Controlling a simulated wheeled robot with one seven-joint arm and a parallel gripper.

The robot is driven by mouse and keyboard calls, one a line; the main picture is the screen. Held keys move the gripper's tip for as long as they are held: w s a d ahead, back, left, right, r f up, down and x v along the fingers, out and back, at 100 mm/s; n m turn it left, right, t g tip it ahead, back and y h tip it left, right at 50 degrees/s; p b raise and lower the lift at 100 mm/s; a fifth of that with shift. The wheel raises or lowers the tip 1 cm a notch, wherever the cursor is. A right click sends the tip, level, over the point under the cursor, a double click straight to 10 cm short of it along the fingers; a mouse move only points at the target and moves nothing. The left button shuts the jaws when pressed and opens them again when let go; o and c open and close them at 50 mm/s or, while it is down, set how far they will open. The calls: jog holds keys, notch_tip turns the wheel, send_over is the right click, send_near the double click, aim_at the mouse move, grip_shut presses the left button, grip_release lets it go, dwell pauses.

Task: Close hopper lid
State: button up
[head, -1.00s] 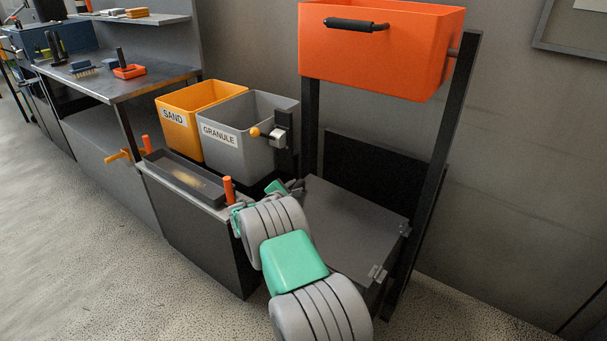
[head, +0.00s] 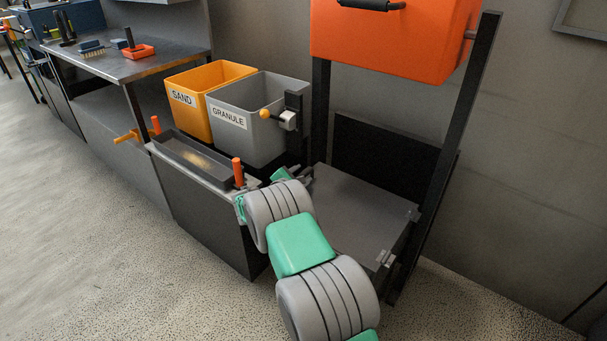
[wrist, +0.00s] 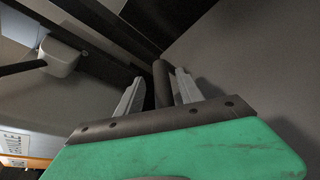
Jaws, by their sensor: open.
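A flat grey panel (head: 358,205), which looks like the hopper lid, lies over a low box below the orange bin. Small metal fittings (head: 386,258) sit at its right edge. My gripper (wrist: 158,92) is open, its two fingers apart with a dark round bar (wrist: 162,82) between them. I cannot tell whether they touch the bar. A plain grey surface (wrist: 250,65), perhaps the panel, fills the right of the wrist view. In the head view my gripper is at the panel's far left corner, mostly hidden behind my own wrist.
The orange bin (head: 395,40) hangs between dark posts above the panel. A dark upright board (head: 385,160) stands behind. The grey GRANULE bin (head: 245,135) and yellow SAND bin (head: 190,110) stand left, behind a tray (head: 195,160) with orange handles. Open floor lies in front.

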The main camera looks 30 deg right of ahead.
jog(key=p+v, duration=0.1)
jog(key=v, duration=0.5)
jog(key=shift+s+a+r, duration=0.1)
jog(key=shift+s+a, duration=0.05)
jog(key=s+a+r+m+g+y+p, duration=0.1)
jog(key=s+a+r+m+y+p, duration=0.35)
jog(key=r, duration=0.55)
jog(key=s+a+r+m+g+y+p, duration=0.1)
jog(key=s+a+r+m+p, duration=0.35)
jog(key=r+p, duration=0.4)
jog(key=s+a+r+m+g+y+p, duration=0.1)
jog(key=s+a+r+m+y+p, duration=0.1)
jog(key=s, duration=0.6)
jog(key=s+a+r+m+g+y+p, duration=0.1)
jog(key=s+a+r+m+y+p, duration=0.1)
jog(key=s+a+r, duration=0.4)
jog(key=s+a+r+m+g+y+p, duration=0.1)
jog(key=s+a+r+m+y+p, duration=0.1)
jog(key=s+a+r+m+p, duration=0.2)
jog(key=s+a+r, duration=0.1)
jog(key=s+a, duration=0.2)
jog(key=s, duration=0.4)
jog(key=shift+m, duration=0.4)
jog(key=shift+a, duration=0.1)
